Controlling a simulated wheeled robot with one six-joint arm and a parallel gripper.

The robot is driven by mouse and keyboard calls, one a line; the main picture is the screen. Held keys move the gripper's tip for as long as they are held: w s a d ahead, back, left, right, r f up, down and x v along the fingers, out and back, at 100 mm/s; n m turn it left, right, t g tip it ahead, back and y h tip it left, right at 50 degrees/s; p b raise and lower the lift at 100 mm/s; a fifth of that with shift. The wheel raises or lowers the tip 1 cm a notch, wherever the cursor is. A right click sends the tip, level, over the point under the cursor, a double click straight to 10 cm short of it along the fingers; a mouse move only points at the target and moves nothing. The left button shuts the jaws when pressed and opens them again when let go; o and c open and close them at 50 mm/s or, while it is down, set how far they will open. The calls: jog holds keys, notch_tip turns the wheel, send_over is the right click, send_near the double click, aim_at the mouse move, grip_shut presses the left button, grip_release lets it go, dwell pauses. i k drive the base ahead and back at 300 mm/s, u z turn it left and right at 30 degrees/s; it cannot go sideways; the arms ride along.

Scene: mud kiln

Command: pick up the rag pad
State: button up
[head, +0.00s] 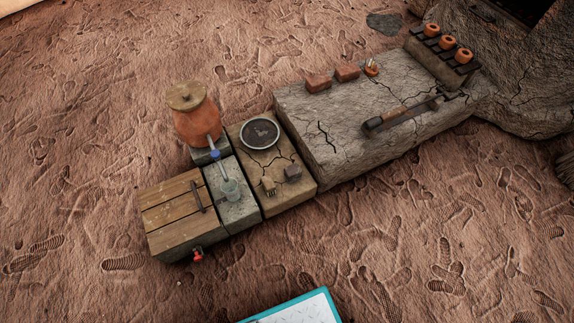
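My gripper is not in view.
A long-handled tool (402,116) lies on the stone bench (345,145). Open ground lies in front.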

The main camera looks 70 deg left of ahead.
aim_at(293, 173)
jog(key=u, duration=0.75)
jog(key=i, duration=0.8)
jog(key=u, duration=1.25)
jog(key=i, duration=0.2)
